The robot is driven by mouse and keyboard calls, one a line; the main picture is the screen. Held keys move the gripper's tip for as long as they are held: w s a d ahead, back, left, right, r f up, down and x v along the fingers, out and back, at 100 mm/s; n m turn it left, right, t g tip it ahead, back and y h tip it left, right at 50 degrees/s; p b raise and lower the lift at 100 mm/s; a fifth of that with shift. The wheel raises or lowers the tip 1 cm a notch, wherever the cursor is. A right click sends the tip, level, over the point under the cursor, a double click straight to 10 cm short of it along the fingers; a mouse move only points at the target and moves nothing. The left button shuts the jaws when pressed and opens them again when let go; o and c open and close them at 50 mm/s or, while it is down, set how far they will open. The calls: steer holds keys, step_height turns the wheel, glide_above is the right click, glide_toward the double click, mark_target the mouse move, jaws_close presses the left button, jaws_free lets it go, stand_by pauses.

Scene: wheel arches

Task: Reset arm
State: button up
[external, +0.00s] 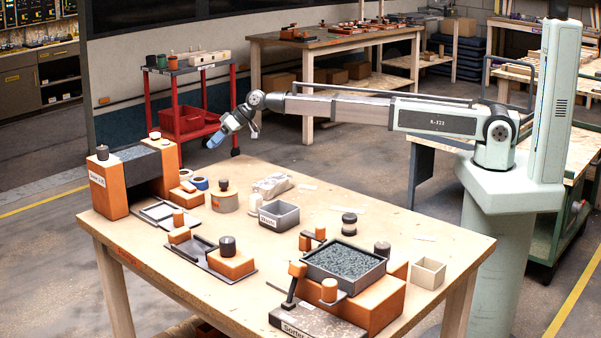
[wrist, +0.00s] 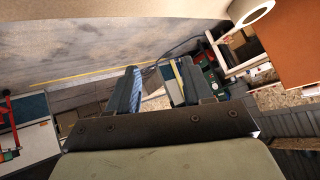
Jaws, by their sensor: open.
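My arm (external: 345,108) reaches left from its pale green column, nearly level, high above the wooden table (external: 330,200). My gripper (external: 214,139) hangs at the arm's left end, over the back left of the table, tilted down to the left. It is clear of the objects on the table. In the wrist view, the two fingers of my gripper (wrist: 150,88) stand apart, with nothing held between them.
On the table are an orange block station (external: 110,190) at left, a grey tray (external: 279,214), a larger gravel-filled tray (external: 344,264) at front right and a small beige box (external: 428,273). A red cart (external: 185,112) stands behind the gripper.

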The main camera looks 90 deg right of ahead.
steer(key=s+d+f+m+t+h, duration=0.1)
steer(key=s+d+f+m+h, duration=0.55)
steer(key=s+d, duration=0.75)
steer(key=s+a+f+n+g+y, duration=0.1)
steer(key=s+a+f+g+y, duration=0.15)
steer(key=s+a+f, duration=0.65)
steer(key=s+a+f+n+g+y, duration=0.1)
steer(key=s+a+f+n+g, duration=0.15)
steer(key=s+a+f, duration=0.7)
steer(key=s+a+f+n+g+y, duration=0.1)
steer(key=s+a+f+g+y, duration=0.3)
steer(key=f, duration=0.9)
steer(key=s+a+f+n+g, duration=0.1)
steer(key=s+a, duration=0.3)
steer(key=s, duration=0.7)
steer(key=s+a+f+n+g+h, duration=0.1)
steer(key=s+a+f+n+g, duration=0.1)
steer(key=s, duration=1)
steer(key=s+a+f+n+g, duration=0.2)
steer(key=s+a+f+g, duration=0.2)
steer(key=s+a, duration=0.4)
steer(key=s+g, duration=0.1)
steer(key=s, duration=0.3)
steer(key=shift+s+h, duration=0.25)
steer(key=shift+h, duration=0.05)
steer(key=shift+a, duration=0.1)
